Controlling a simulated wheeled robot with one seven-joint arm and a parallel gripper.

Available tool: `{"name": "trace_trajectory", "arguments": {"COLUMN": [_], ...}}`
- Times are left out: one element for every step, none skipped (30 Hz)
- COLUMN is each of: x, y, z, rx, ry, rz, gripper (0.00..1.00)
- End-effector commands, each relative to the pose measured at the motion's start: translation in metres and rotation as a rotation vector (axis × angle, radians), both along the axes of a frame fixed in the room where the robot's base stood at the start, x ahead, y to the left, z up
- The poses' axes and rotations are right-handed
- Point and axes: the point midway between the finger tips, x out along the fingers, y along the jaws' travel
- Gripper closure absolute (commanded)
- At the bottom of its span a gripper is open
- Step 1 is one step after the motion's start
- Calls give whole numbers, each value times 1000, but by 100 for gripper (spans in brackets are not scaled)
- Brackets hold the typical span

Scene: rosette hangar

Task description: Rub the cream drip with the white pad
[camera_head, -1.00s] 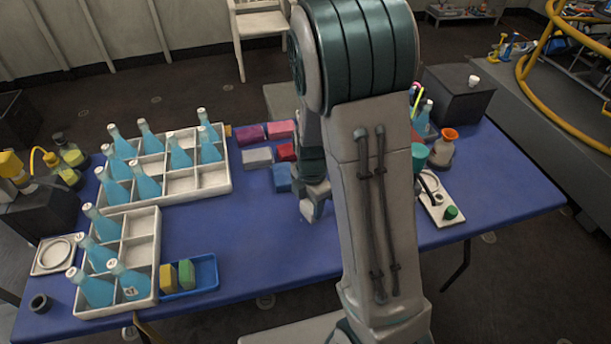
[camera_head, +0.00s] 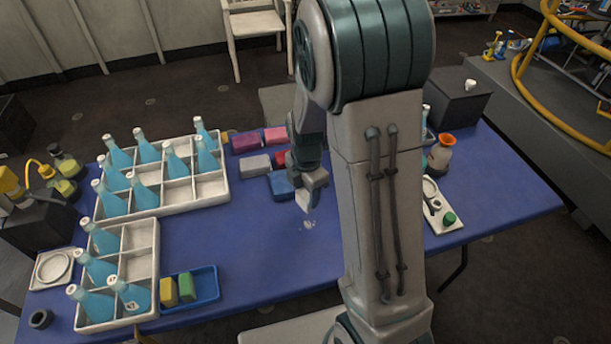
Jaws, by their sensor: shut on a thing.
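The cream drip (camera_head: 309,224) is a small pale, broken smear on the blue table, just in front of my gripper. My gripper (camera_head: 306,190) points down and is shut on the white pad (camera_head: 302,201), of which a small pale part shows at the fingertips. The pad appears a little behind and above the drip, not covering it. Whether the pad touches the table I cannot tell. My arm hides part of the table to the right.
Coloured blocks, including a blue block (camera_head: 281,184) and a grey block (camera_head: 255,165), lie close left of my gripper. White crates (camera_head: 213,187) with blue bottles stand left. A blue tray (camera_head: 206,283) holds two sponges. The table's front middle is clear.

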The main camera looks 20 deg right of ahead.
Motion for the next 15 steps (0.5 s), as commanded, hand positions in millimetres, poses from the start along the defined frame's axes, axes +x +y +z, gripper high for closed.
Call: {"name": "trace_trajectory", "arguments": {"x": [0,0,0,0,0,0,0,0,0,0,0,0,0,0,0], "y": [1,1,2,2,2,3,3,4,4,5,5,5,5,5,5], "z": [8,11,15,17,20,23,26,29,32,34,35,37,37,38,38], "rx": [0,0,0,0,0,0,0,0,0,0,0,0,0,0,0], "ry": [-1,-1,-1,0,0,0,0,0,0,-1,-1,-1,0,0,0], "rz": [2,3,5,6,7,9,9,10,11,11,11,12,12,12,12], "gripper": [85,85,85,85,85,85,85,85,85,85,85,85,85,85,85]}}
